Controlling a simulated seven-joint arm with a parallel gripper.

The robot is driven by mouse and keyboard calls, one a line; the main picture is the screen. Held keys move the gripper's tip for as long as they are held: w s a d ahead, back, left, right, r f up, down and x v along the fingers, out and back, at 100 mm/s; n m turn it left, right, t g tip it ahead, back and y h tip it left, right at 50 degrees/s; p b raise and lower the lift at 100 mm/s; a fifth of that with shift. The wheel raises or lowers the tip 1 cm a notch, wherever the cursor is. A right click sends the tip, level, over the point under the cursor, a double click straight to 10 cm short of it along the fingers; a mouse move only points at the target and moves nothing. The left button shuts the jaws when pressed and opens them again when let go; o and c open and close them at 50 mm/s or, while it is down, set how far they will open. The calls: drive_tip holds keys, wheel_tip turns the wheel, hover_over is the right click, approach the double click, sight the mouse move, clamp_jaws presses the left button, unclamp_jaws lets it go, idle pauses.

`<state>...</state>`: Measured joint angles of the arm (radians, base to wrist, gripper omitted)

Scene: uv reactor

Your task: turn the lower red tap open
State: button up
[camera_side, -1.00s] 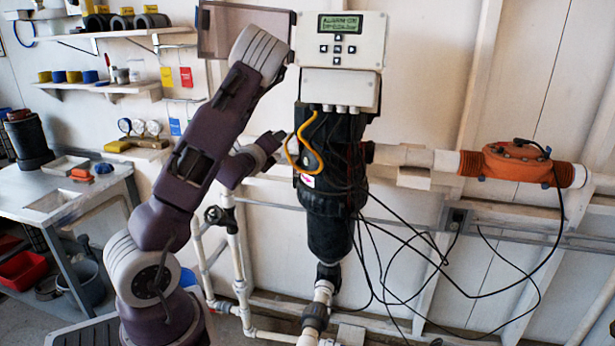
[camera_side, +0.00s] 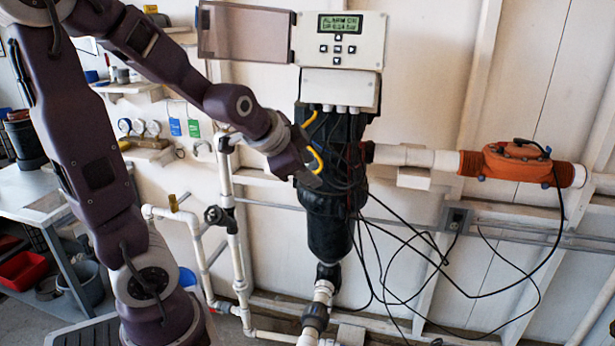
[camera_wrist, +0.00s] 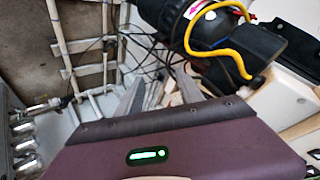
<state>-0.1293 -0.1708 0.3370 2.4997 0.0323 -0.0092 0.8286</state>
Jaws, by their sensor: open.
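No red tap can be made out in either view. A brass-coloured tap (camera_side: 178,202) sits on the white pipe left of the reactor, and a black handwheel valve (camera_side: 214,215) is beside it. My gripper (camera_side: 308,178) is in front of the black reactor body (camera_side: 328,225), level with its upper part; I cannot tell whether they touch. In the wrist view my open gripper (camera_wrist: 160,95) shows two grey fingers apart with nothing between them. The black reactor (camera_wrist: 185,20) with its yellow hose (camera_wrist: 228,45) is at upper right there.
A control box (camera_side: 340,40) with a lit alarm display is above the reactor. Black cables (camera_side: 430,262) hang to its right, below an orange fitting (camera_side: 515,162). White pipes (camera_side: 240,285) run low along the wall. A workbench (camera_side: 50,200) stands at left.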

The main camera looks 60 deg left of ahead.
drive_tip(key=s+d+n+h, duration=0.1)
drive_tip(key=s+d, duration=0.2)
drive_tip(key=d, duration=0.2)
drive_tip(key=shift+d+r, duration=0.15)
drive_tip(key=shift+r, duration=0.3)
